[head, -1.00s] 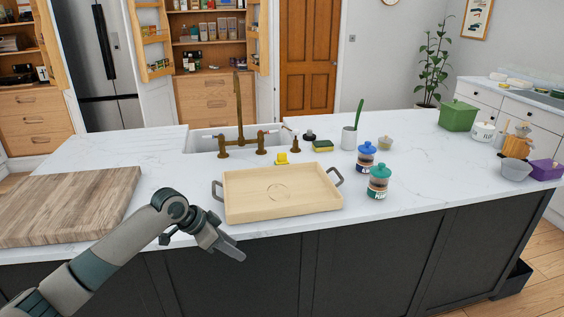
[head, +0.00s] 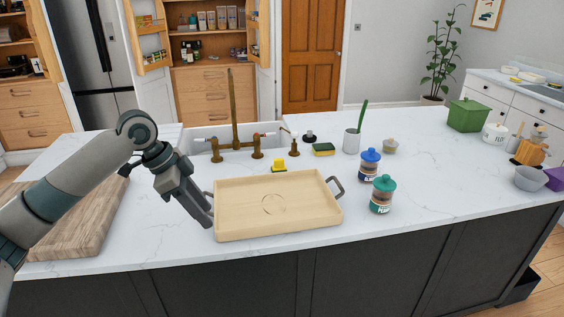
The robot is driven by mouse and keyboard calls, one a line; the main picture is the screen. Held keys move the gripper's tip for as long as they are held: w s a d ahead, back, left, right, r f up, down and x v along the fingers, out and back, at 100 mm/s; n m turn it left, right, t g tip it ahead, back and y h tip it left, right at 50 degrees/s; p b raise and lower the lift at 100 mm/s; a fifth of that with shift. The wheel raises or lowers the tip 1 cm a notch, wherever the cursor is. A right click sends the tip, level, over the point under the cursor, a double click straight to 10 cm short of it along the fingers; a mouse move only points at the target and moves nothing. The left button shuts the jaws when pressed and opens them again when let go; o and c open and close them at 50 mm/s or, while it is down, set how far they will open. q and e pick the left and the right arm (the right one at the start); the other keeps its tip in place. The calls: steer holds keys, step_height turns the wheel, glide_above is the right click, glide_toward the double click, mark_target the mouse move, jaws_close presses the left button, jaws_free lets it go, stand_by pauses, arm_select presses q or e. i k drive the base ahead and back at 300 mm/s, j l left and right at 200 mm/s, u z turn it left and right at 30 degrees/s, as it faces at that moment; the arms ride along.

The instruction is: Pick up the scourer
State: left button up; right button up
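The scourer (head: 323,149), a small yellow block with a dark green face, lies on the white counter behind the tray, to the right of the brass tap. Nothing covers it. My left gripper (head: 207,219) points down at the left side of the wooden tray, well to the left of the scourer and nearer to me. It holds nothing that I can see, and its fingers are too close in line to tell whether they are open. My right gripper is out of view.
The wooden tray (head: 277,204) with dark handles lies before the scourer. Nearby stand a yellow item (head: 279,166), a black stopper (head: 309,136), a white cup (head: 351,141) and two lidded jars (head: 369,165) (head: 382,195). A wooden board (head: 75,225) lies left.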

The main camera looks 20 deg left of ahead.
mark_target(280, 167)
steer(key=i, duration=1.6)
